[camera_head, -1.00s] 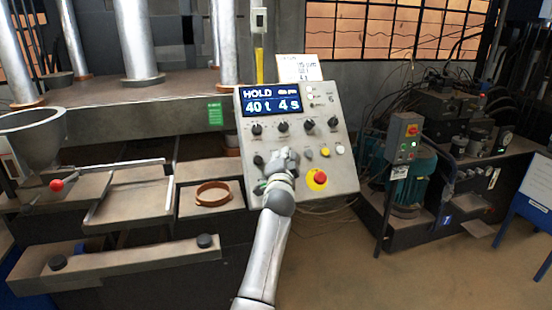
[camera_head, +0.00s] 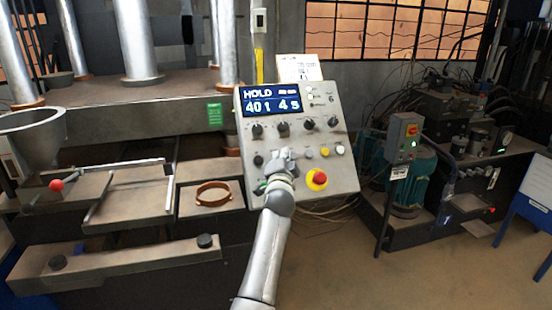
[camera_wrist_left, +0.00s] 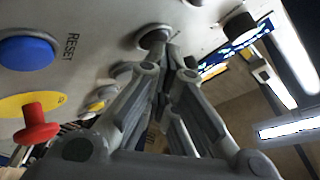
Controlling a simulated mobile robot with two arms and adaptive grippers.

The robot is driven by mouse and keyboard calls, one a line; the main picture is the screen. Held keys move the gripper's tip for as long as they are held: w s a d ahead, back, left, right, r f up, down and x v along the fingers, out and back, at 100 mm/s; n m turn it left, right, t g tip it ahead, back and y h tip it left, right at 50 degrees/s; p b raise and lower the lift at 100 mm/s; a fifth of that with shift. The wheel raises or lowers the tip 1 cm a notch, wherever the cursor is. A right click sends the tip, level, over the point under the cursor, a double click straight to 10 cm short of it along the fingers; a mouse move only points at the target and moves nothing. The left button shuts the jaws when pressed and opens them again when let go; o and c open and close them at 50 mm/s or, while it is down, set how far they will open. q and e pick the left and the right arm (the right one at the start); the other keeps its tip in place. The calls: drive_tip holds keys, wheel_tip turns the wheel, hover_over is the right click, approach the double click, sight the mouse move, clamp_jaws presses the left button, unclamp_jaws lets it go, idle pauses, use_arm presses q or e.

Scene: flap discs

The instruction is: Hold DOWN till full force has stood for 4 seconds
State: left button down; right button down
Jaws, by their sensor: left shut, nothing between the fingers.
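The grey control panel (camera_head: 345,170) stands tilted at the press. Its blue display (camera_head: 270,101) reads HOLD, 40 t and 4 s. My left gripper (camera_head: 284,155) is shut and empty, its tips at the lower left part of the panel face. The DOWN label cannot be read, and the gripper covers whatever control is behind it. In the left wrist view the shut fingers (camera_wrist_left: 172,62) point at the panel face close to a dark round control (camera_wrist_left: 154,36); whether they touch it I cannot tell. My right gripper is out of view.
A red emergency stop (camera_head: 318,177) on a yellow plate sits right of the gripper. A blue RESET button (camera_wrist_left: 27,52) shows in the left wrist view. A brown ring (camera_head: 213,193) lies on the press ledge. A red-knobbed lever (camera_head: 57,185) is at left.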

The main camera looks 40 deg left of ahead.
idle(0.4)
use_arm(q)
drive_tip(key=shift+s+d+r+p, duration=0.25)
drive_tip(key=shift+r+p, duration=0.15)
drive_tip(key=shift+p, duration=0.2)
drive_tip(key=shift+s+d+r, duration=0.1)
drive_tip(key=shift+s+d, duration=0.1)
drive_tip(key=shift+d+r+p, duration=0.1)
drive_tip(key=shift+r+p, duration=0.1)
drive_tip(key=shift+p, duration=0.15)
drive_tip(key=s+d+r+p, duration=0.2)
drive_tip(key=r+p, duration=0.1)
drive_tip(key=shift+s+d, duration=0.2)
drive_tip(key=shift+d, duration=0.15)
